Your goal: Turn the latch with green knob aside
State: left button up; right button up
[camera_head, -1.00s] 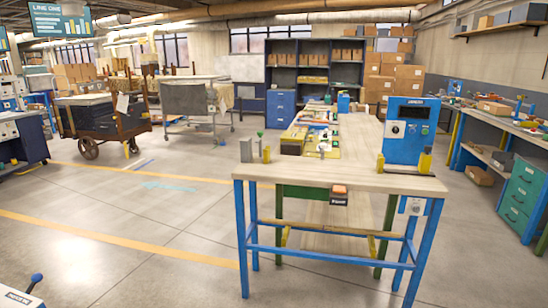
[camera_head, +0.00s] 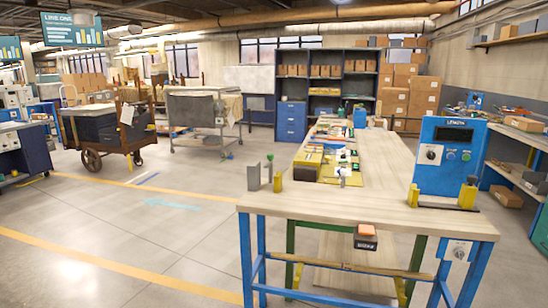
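A small green knob (camera_head: 270,157) stands on a thin stem at the left edge of the wooden-topped workbench (camera_head: 350,199). It is between a grey upright plate (camera_head: 253,177) and a short yellow post (camera_head: 277,184). The latch part under the knob is too small to make out clearly. A blue box with a dial and buttons (camera_head: 449,156) stands at the right of the same bench, with yellow posts (camera_head: 467,195) at its front. Neither of my grippers is in view.
Trays and small parts (camera_head: 322,160) lie along the bench's left side. An orange-topped box (camera_head: 366,236) hangs under the front edge. Open floor (camera_head: 150,230) lies left of the bench. A wooden cart (camera_head: 105,135) stands farther left, and another bench (camera_head: 520,140) is at right.

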aim_at(269, 156)
jog(key=i+l+z, duration=0.2)
jog(key=i+l, duration=0.45)
jog(key=i, duration=0.15)
